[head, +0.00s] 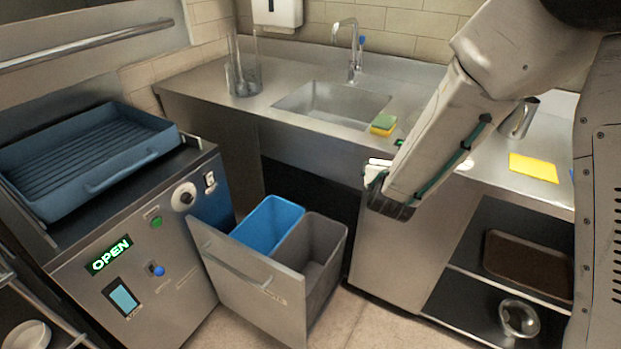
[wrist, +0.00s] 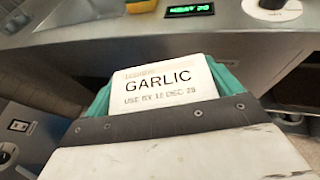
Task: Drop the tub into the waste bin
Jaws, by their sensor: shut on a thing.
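My gripper (head: 386,188) is in front of the steel counter, right of and above the open bin drawer. It is shut on a white tub (wrist: 160,82) whose label reads GARLIC with a use-by date. Teal edges of the gripper show on both sides of the tub in the wrist view. In the head view only a small white part of the tub (head: 375,169) shows. The pulled-out drawer (head: 245,285) holds a blue bin (head: 268,222) and a grey bin (head: 327,262) side by side. Both look open at the top; their floors are mostly hidden.
A machine with a lit OPEN sign (head: 109,255) and a blue tray (head: 75,160) stands at left. The counter (head: 215,85) has a sink (head: 335,103), a sponge (head: 383,124), a clear container (head: 243,72) and a yellow cloth (head: 533,167). Open shelves lie below right.

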